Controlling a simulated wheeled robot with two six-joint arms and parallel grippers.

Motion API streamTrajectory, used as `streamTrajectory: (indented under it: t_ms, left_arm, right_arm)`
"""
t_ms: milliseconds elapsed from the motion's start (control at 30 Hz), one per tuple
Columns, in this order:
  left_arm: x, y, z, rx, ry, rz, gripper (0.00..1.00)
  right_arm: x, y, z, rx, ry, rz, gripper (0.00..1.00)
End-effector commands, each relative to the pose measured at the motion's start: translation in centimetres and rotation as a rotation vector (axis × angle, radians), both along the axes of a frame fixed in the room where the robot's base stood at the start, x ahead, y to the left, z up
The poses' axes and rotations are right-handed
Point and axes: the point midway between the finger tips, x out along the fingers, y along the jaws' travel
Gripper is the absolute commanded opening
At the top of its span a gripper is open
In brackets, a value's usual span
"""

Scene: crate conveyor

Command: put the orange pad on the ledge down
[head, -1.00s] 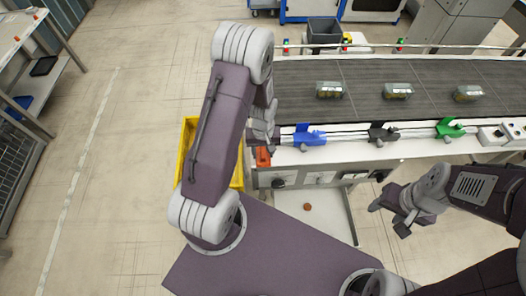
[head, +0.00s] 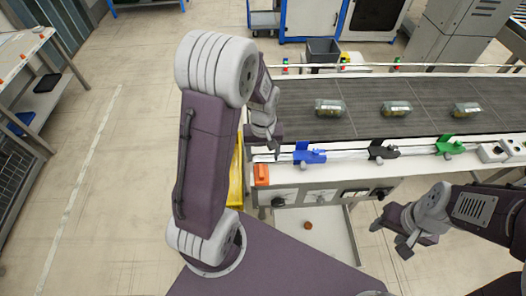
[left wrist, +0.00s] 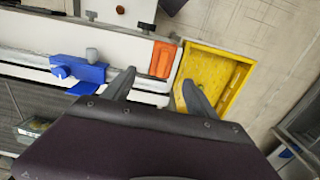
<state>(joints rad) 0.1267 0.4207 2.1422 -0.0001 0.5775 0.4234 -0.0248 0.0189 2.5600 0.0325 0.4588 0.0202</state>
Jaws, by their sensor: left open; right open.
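The orange pad (head: 261,175) lies on the white ledge (head: 327,173) along the conveyor's front, at its left end. In the left wrist view the pad (left wrist: 162,60) is just beyond the fingertips, beside the yellow crate (left wrist: 214,50). My left gripper (head: 266,143) is open and apart from the pad, above it in the head view. In the left wrist view its fingers (left wrist: 158,84) are spread with nothing between them. My right gripper (head: 389,238) is open and empty in front of the conveyor, at the right.
Blue (head: 308,156), black (head: 382,152) and green (head: 449,147) fixtures stand along the ledge. Several packets lie on the dark belt (head: 290,95). The yellow crate (head: 236,180) is mostly hidden behind my left arm. A small brown-red piece (head: 308,225) lies on a low shelf.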

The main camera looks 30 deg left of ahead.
Motion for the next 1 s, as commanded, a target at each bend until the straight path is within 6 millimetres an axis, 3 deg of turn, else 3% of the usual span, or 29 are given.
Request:
streamTrajectory:
  t_ms: [100,300,500,600,833,933,1000]
  left_arm:
    - [0.0,0.0,1.3,0.001,-0.001,0.000,0.66]
    - [-0.4,-0.3,1.9,0.000,-0.004,-0.024,0.66]
    - [-6.5,-4.1,3.6,0.005,-0.082,-0.404,0.66]
    - [-8.3,-4.8,3.7,0.010,-0.103,-0.513,0.66]
    - [-8.5,-4.9,3.5,0.012,-0.105,-0.529,0.66]
    - [-8.5,-4.9,2.4,0.012,-0.105,-0.528,0.66]
    - [-8.4,-4.9,2.9,0.012,-0.105,-0.528,0.66]
  right_arm:
    - [0.0,0.0,0.0,0.000,0.000,0.000,0.53]
    - [0.0,0.0,0.0,0.000,0.000,0.000,0.53]
    - [0.0,0.0,0.0,0.000,0.000,0.000,0.53]
    - [0.0,0.0,0.0,0.000,0.000,0.000,0.53]
    - [0.0,0.0,-0.1,0.000,0.000,0.000,0.53]
    - [0.0,0.0,-1.3,0.000,0.000,0.000,0.53]
    - [0.0,0.0,-0.8,0.000,0.000,0.000,0.53]
